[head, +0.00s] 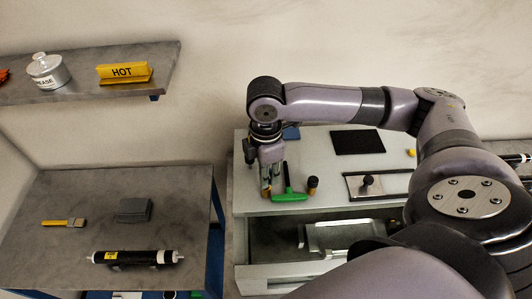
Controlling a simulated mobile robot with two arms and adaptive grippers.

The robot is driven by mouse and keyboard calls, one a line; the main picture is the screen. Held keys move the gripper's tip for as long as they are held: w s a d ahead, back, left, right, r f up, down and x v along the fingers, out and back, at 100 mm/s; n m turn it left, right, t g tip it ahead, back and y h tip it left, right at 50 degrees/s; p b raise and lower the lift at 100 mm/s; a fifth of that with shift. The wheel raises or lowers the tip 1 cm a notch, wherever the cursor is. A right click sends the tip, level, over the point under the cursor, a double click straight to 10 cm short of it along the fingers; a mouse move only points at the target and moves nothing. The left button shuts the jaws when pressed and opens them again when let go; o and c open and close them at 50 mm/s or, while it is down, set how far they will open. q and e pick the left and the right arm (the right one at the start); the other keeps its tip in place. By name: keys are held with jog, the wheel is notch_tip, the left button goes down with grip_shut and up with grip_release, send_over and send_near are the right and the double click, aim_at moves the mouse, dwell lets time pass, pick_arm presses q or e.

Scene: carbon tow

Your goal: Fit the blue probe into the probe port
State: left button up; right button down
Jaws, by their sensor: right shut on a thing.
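My right gripper (267,187) points down over the front left part of the pale cabinet top (250,150). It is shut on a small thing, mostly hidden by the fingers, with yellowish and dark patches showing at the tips. I cannot tell whether this is the blue probe. A flat blue item (291,133) lies behind the gripper, partly covered by my arm. I cannot pick out the probe port for sure. A grey plate with a black knob (367,183) lies on the right of the cabinet top. My left gripper is not in view.
A green T-handled tool (290,194) and a dark, orange-topped cylinder (312,185) stand close right of the gripper. A black mat (357,142) lies behind. The drawer (275,245) below is open with metal parts. The left table (60,200) holds a brush, grey block and black tube.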

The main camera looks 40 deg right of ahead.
jog(key=shift+f, duration=0.55)
jog(key=c, duration=1.4)
grip_release()
jog(key=shift+o, duration=0.2)
jog(key=shift+r, duration=0.1)
notch_tip(320, 180, up, 12)
jog(key=shift+f, duration=0.1)
